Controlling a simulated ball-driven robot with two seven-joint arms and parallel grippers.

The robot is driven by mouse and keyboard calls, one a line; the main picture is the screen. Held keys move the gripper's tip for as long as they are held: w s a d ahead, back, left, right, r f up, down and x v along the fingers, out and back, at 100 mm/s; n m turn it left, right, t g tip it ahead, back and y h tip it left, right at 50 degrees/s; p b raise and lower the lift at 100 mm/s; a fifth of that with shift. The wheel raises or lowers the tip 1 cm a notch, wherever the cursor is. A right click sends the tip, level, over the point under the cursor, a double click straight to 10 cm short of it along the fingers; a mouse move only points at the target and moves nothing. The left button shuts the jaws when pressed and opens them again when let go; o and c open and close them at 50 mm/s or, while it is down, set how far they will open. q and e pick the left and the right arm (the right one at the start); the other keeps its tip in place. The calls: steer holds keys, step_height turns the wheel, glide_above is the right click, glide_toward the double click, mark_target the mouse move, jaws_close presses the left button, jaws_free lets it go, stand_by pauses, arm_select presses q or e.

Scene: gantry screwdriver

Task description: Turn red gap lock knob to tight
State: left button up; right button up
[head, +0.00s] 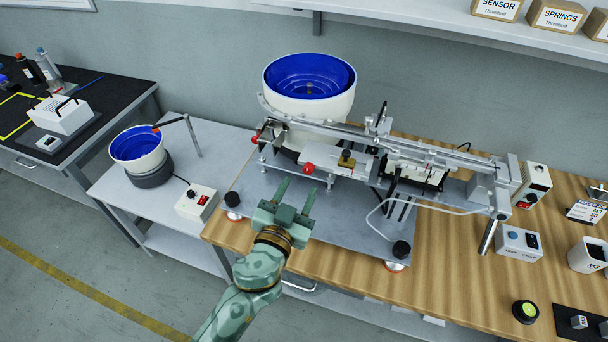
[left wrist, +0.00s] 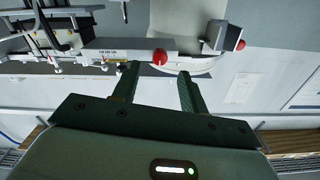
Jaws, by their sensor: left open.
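A round red knob (head: 308,168) sits on the front of the metal gantry feeder (head: 350,165). In the left wrist view the red knob (left wrist: 159,57) is on a grey bar with a small label, just beyond the fingertips and between them. A second red knob (head: 255,139) is at the feeder's left end; it also shows in the left wrist view (left wrist: 240,44). I cannot read which one is the gap lock or how far it is turned. My left gripper (head: 297,192) is open and empty, short of the first red knob and apart from it. My right gripper is out of view.
A large blue-lined bowl (head: 310,75) stands behind the feeder. A smaller bowl (head: 138,147) and a switch box (head: 197,202) are on the left table.

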mark_target(307, 172)
arm_select(q)
steer(key=x, duration=0.4)
steer(key=shift+w+d, duration=0.1)
steer(key=shift+w, duration=0.15)
jaws_close()
